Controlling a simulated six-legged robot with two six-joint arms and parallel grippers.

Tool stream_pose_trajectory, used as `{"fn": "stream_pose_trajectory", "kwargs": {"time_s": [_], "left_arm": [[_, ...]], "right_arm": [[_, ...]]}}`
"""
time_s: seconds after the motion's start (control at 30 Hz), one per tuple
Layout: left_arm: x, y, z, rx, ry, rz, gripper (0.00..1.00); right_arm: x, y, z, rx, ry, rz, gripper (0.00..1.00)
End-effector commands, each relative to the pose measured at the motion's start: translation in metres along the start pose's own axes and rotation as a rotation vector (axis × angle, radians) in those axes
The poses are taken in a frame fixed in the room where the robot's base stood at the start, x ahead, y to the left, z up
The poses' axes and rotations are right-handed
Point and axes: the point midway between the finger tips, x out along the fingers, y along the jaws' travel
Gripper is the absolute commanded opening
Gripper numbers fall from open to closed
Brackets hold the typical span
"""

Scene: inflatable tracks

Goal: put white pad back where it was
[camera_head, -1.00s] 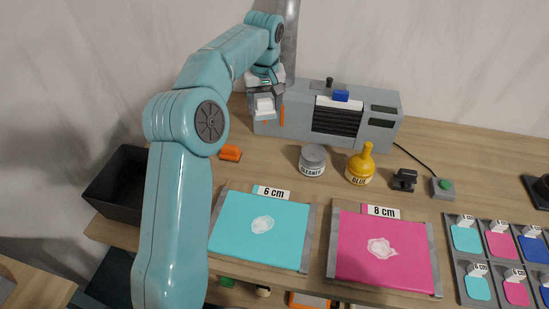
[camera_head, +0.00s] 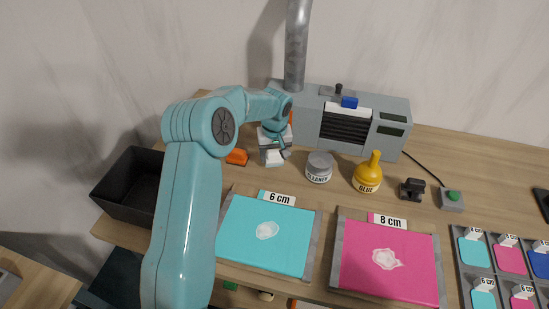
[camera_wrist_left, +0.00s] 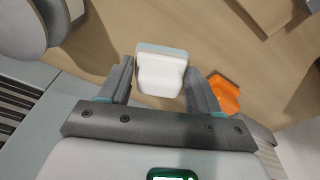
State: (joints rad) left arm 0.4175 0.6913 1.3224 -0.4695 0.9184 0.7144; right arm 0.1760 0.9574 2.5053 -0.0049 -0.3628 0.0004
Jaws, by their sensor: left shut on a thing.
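The white pad (camera_wrist_left: 161,74) shows between the two fingers of my left gripper (camera_wrist_left: 160,82) in the left wrist view. It is a pale block with a grey-teal edge. In the head view, my left gripper (camera_head: 275,150) is shut on the pad (camera_head: 274,158) and points down over the table, left of the cleaner jar. I cannot tell whether the pad touches the table. My right gripper is not in view.
An orange item (camera_head: 237,157) lies just left of the gripper. The cleaner jar (camera_head: 319,167), glue bottle (camera_head: 368,172) and grey machine (camera_head: 389,125) stand nearby. Cyan (camera_head: 240,245) and pink (camera_head: 410,262) sheets lie in front. A black bin (camera_head: 125,195) is at the left.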

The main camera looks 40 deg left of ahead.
Motion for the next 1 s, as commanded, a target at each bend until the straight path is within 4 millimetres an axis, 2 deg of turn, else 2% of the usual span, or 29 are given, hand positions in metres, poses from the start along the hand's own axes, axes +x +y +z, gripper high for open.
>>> {"fn": "stream_pose_trajectory", "kwargs": {"time_s": [0.1,0.2,0.57,0.6,0.63,0.67,1.0], "left_arm": [[0.020,0.001,0.003,0.000,-0.004,-0.001,0.34],[0.027,0.002,0.003,0.000,-0.002,0.000,0.34],[0.032,0.001,0.003,0.000,-0.001,0.000,0.34],[0.030,0.002,0.003,0.000,-0.001,0.000,0.76],[0.030,0.001,0.003,0.000,-0.001,0.000,0.86],[0.030,0.001,0.003,0.000,-0.001,0.000,0.89],[0.024,0.001,0.002,0.000,-0.001,0.000,0.89]], "right_arm": [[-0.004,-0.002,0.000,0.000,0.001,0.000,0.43],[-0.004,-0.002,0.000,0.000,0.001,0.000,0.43],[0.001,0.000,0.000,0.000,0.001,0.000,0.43],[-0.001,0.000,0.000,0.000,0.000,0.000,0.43],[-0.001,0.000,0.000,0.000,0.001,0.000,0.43],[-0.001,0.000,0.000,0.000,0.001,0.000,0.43],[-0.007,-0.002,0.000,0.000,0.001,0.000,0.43]]}}
